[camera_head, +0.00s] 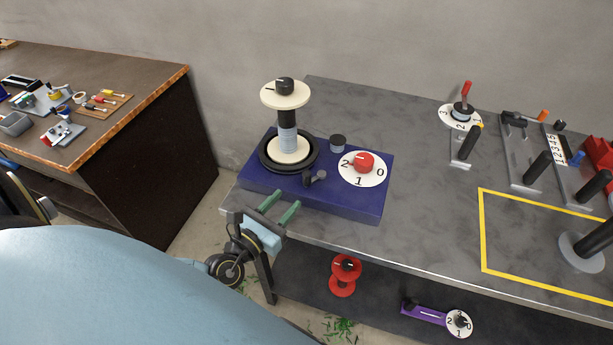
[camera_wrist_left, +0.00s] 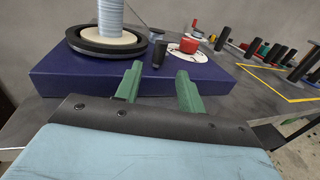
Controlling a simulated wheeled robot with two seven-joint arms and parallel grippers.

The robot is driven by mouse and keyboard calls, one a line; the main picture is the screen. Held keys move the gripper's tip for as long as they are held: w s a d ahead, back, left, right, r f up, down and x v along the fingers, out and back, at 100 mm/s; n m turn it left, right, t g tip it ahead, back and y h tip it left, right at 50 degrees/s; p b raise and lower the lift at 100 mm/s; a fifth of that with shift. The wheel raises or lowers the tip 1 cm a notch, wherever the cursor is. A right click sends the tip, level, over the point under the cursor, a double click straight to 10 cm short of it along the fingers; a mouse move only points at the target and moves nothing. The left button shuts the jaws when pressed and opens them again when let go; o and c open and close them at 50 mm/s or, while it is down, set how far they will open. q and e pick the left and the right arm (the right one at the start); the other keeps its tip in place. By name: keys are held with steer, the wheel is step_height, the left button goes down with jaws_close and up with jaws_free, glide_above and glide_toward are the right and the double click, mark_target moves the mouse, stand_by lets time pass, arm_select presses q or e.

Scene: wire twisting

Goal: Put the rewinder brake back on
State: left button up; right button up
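The rewinder (camera_head: 262,180) is a dark blue box on the grey table. A cream spool (camera_head: 287,140) wound with light blue wire stands upright on its round black platform (camera_head: 265,160). A red knob (camera_head: 364,162) sits on a white 0-1-2 dial. My left gripper (camera_head: 285,199) is open and empty, its green fingers just in front of the box, short of the lever. My right gripper is out of view.
A short black post (camera_head: 338,143) stands behind the dial. Further right are a dial stand (camera_head: 462,140), black-handled plates (camera_head: 525,160) and a yellow-outlined area (camera_head: 530,235). A red spool (camera_head: 343,275) and a purple tool (camera_head: 430,314) lie on the lower shelf.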

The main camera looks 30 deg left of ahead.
mark_target(305, 180)
arm_select(q)
steer(key=w, duration=0.9)
steer(key=shift+w+d, duration=0.1)
steer(key=shift+w, duration=0.25)
jaws_close()
steer(key=shift+p, duration=0.3)
